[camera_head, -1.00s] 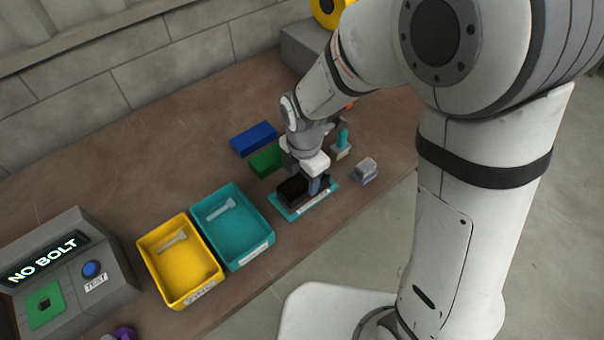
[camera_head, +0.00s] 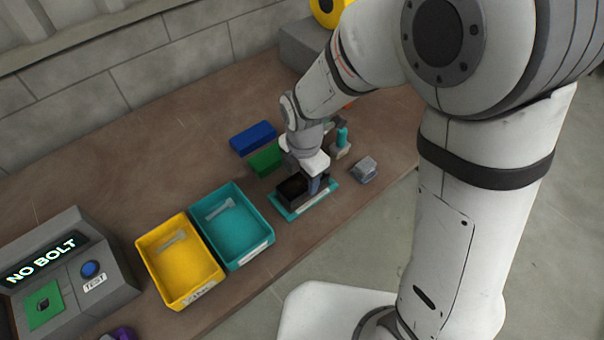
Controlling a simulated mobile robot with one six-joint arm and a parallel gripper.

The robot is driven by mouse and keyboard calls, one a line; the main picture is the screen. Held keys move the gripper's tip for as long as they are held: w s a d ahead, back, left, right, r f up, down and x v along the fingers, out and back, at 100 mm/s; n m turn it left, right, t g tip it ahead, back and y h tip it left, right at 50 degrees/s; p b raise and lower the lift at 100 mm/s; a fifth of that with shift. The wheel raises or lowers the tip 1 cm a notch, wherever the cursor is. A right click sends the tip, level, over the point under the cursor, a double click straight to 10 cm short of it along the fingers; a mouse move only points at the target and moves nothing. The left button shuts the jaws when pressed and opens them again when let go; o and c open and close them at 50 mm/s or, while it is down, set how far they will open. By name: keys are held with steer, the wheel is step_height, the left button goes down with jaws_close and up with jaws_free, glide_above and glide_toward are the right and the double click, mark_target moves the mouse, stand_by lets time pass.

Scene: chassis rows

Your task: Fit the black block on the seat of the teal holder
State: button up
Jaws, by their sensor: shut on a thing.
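The teal holder (camera_head: 287,214) is a flat teal base near the front edge of the table, right of the teal bin. The black block (camera_head: 292,189) is over the holder, in my gripper (camera_head: 311,184), which points down and is shut on it. The gripper hides the right part of the block. I cannot tell whether the block rests fully on the seat or sits just above it.
A teal bin (camera_head: 264,247) and a yellow bin (camera_head: 148,262), each with a bolt, stand left of the holder. Blue (camera_head: 253,139) and green (camera_head: 265,160) blocks lie behind. A grey part (camera_head: 364,170) lies to the right. A tester reading "NO BOLT" (camera_head: 45,258) is far left.

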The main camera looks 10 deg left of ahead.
steer(key=shift+f, duration=0.2)
steer(key=shift+f+b, duration=0.95)
steer(key=o, duration=1.5)
steer(key=shift+c, duration=0.2)
steer(key=shift+r, duration=0.15)
step_height(320, 180, up, 8)
steer(key=shift+f, duration=0.15)
steer(key=shift+d, duration=0.1)
steer(key=s+d+r+m+t, duration=0.1)
steer(key=s+d+r+m, duration=0.1)
steer(key=d+m, duration=0.5)
steer(key=s+d+r+m+t, duration=0.1)
steer(key=s+d+r+m, duration=0.2)
steer(key=d+m, duration=0.5)
steer(key=s+d+r+m, duration=0.2)
steer(key=d+m, duration=0.5)
steer(key=m, duration=0.6)
steer(key=shift+s+d+r+t, duration=0.3)
steer(key=shift+d+r+t, duration=0.05)
steer(key=shift+r+t, duration=0.05)
